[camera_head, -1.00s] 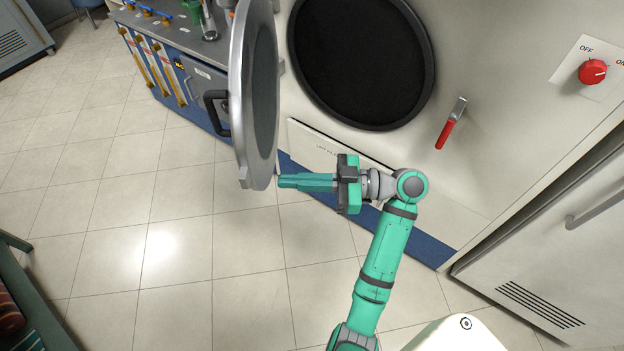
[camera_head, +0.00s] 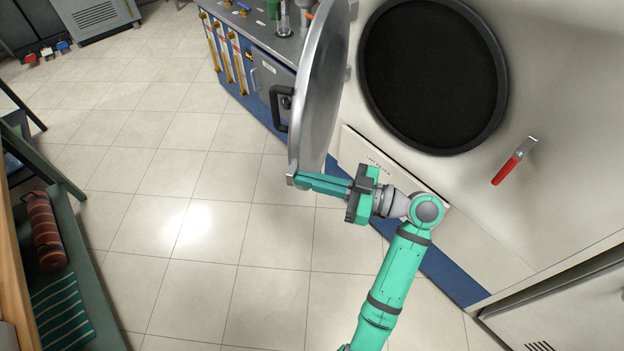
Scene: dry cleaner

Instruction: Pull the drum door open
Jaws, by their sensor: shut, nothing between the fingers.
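The round drum door (camera_head: 320,90) stands swung out from the machine at the upper middle, seen nearly edge-on. Its black handle (camera_head: 277,108) is on the far left face. The dark round drum opening (camera_head: 432,75) is uncovered to its right. My gripper (camera_head: 302,180) is shut with nothing in it. Its green fingers point left, and their tips overlap the door's bottom rim in the picture. I cannot tell for sure whether they touch it.
A red-handled lever (camera_head: 507,168) sticks out from the machine's front. A blue-based cabinet (camera_head: 262,80) with gauges stands behind the door. A shelf (camera_head: 88,290) with a rolled striped cloth (camera_head: 45,232) is at the left. The tiled floor between is clear.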

